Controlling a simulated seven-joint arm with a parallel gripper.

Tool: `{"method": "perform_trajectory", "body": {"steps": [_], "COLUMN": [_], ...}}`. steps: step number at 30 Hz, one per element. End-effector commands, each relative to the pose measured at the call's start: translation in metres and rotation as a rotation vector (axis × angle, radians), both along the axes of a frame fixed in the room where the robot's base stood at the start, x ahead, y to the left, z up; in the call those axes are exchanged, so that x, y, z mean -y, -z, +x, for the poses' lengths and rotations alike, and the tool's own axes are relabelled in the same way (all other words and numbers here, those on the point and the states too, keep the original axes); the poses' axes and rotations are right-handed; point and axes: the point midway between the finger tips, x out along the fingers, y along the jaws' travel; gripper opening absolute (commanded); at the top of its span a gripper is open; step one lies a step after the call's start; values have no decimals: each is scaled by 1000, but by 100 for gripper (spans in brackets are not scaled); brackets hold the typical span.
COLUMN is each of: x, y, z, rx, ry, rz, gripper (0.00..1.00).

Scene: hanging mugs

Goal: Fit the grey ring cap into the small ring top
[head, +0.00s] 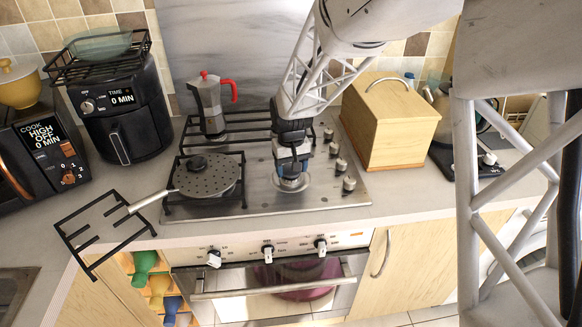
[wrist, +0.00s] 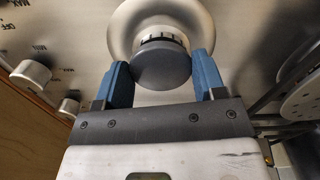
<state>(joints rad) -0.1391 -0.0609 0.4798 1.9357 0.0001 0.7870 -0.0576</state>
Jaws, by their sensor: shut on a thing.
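The grey ring cap (wrist: 161,66) is a dark, round disc between the blue fingers of my gripper (wrist: 164,80) in the wrist view. My gripper is shut on its sides. The small ring top (wrist: 126,24) is a round silver dish on the hob, directly beyond the cap. A notched rim shows between cap and dish; I cannot tell whether the cap is seated or held just above. In the head view my gripper (head: 291,170) points down over the ring top (head: 292,185), hiding most of the cap.
A loose black grate (head: 105,232) overhangs the counter edge. Hob knobs (head: 335,150) and a wooden bread box (head: 390,125) are close on the right.

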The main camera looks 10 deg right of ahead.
Motion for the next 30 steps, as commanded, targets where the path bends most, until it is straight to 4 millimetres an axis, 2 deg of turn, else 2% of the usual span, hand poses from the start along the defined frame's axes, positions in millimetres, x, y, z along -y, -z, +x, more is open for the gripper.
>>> {"method": "perform_trajectory", "body": {"steps": [30], "x": [0], "y": [8], "z": [0], "rx": [0], "ry": [0], "rz": [0], "gripper": [32]}}
